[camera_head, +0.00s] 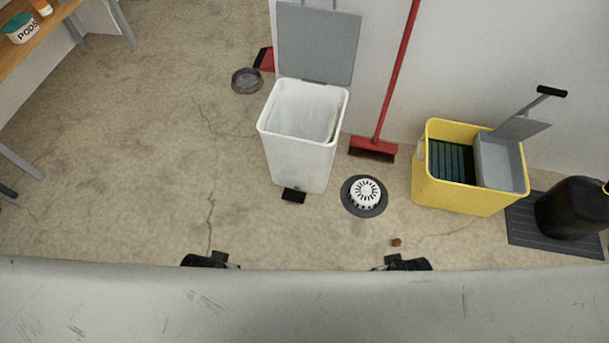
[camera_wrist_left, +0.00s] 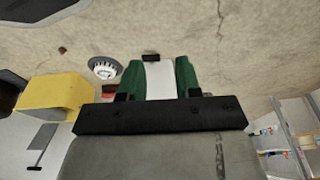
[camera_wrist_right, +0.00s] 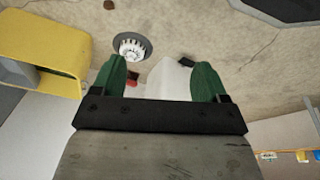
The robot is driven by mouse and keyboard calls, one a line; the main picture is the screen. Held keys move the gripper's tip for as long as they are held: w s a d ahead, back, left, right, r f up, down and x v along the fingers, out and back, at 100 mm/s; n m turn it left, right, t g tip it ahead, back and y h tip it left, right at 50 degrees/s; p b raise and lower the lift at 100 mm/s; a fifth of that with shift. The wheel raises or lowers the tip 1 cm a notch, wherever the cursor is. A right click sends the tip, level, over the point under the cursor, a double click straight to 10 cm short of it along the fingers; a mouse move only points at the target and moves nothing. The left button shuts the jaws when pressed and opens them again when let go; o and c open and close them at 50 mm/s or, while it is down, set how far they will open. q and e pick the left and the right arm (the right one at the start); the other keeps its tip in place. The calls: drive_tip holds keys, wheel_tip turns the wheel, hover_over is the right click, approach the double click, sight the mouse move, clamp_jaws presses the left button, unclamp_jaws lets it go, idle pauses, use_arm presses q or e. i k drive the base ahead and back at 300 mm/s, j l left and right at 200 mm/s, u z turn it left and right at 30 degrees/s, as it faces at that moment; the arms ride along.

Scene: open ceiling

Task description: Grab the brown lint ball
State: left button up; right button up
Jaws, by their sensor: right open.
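The brown lint ball (camera_head: 396,242) is a small dark lump on the concrete floor, just beyond my right gripper (camera_head: 402,262) in the head view. It also shows in the left wrist view (camera_wrist_left: 62,50) at the left, and in the right wrist view (camera_wrist_right: 109,4) at the top edge. My right gripper's green fingers (camera_wrist_right: 160,80) are apart with nothing between them. My left gripper (camera_head: 211,260) is to the left in the head view; its green fingers (camera_wrist_left: 158,78) are also apart and empty. In the head view both grippers are mostly hidden by the pale surface in front.
A white bin (camera_head: 300,150) with its lid up stands ahead. A floor drain (camera_head: 365,196) with a white centre lies near the lint ball. A yellow mop bucket (camera_head: 465,198), a red broom (camera_head: 373,148) and a dark mat (camera_head: 550,235) are around. Floor at left is clear.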

sight(397, 242)
drive_tip(key=j+z, duration=0.1)
drive_tip(key=z, duration=0.8)
drive_tip(key=j+z, duration=0.15)
drive_tip(key=z, duration=0.35)
